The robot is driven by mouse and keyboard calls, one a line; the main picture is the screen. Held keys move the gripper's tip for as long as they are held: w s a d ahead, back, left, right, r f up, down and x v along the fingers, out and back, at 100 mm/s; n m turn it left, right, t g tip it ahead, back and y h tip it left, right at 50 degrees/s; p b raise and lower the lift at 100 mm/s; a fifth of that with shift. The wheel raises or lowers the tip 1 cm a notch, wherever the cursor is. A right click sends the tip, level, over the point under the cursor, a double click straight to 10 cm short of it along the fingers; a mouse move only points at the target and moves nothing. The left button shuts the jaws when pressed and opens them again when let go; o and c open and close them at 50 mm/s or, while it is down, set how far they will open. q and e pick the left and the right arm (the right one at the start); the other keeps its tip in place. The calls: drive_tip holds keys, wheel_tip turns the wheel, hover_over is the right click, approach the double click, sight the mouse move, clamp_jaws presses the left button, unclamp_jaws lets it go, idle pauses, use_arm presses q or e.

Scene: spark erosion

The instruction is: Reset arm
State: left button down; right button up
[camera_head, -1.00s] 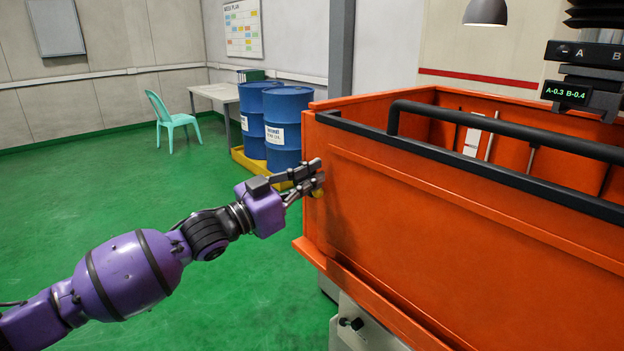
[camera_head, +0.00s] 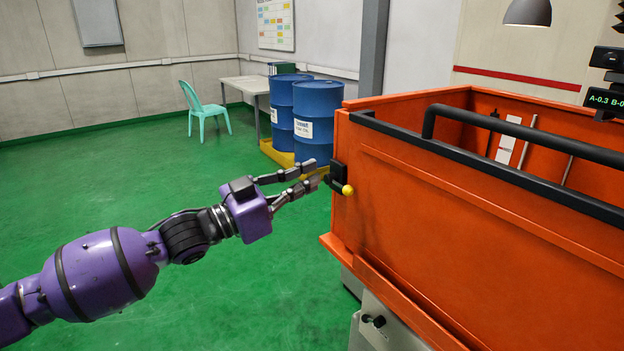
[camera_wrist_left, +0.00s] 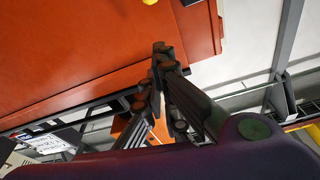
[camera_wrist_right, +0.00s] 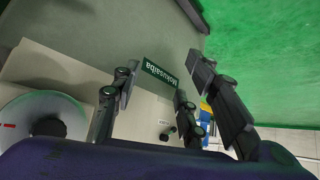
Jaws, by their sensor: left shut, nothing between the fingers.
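My left gripper (camera_head: 316,172) is shut and empty, just left of the orange tank's corner in the head view. Its fingers also show close together in the left wrist view (camera_wrist_left: 162,58). A small black latch (camera_head: 339,171) with a yellow knob (camera_head: 347,189) sits on the orange tank wall (camera_head: 450,220), to the right of my fingertips. A gap shows between fingers and knob. My right gripper (camera_wrist_right: 162,80) shows only in the right wrist view. Its fingers are spread apart with nothing held between them.
The orange tank has a black rail handle (camera_head: 520,137) along its top edge. Blue drums (camera_head: 316,110) stand on a yellow pallet behind. A turquoise chair (camera_head: 205,108) and a table (camera_head: 245,84) are farther back. Green floor (camera_head: 120,185) lies open at left.

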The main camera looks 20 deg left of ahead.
drive_tip(key=shift+a, duration=0.3)
use_arm(q)
drive_tip(key=s+a+f+n+g+y+p, duration=0.1)
drive_tip(key=s+f+y, duration=0.3)
drive_tip(key=f, duration=1)
drive_tip(key=s+a+f+n+y, duration=0.1)
drive_tip(key=s+a+f+y, duration=0.2)
drive_tip(key=f, duration=1.1)
use_arm(e)
drive_tip(key=shift+w+a+r+p, duration=0.1)
drive_tip(key=shift+w+r+p, duration=0.05)
drive_tip(key=shift+r+p, duration=0.4)
drive_tip(key=shift+w+a+r+p, duration=0.1)
drive_tip(key=shift+r+p, duration=0.2)
drive_tip(key=shift+r, duration=0.3)
use_arm(q)
drive_tip(key=s+d+f+n+g+y, duration=0.1)
drive_tip(key=s+f+n+g, duration=0.1)
drive_tip(key=s+f, duration=0.5)
drive_tip(key=s+d+f+n+g+y, duration=0.2)
drive_tip(key=s+f, duration=0.5)
drive_tip(key=s, duration=0.7)
drive_tip(key=s+d+f+n+g+y, duration=0.2)
drive_tip(key=s+f+n, duration=0.1)
drive_tip(key=s+f, duration=0.5)
drive_tip(key=s, duration=0.3)
use_arm(e)
drive_tip(key=shift+a, duration=0.1)
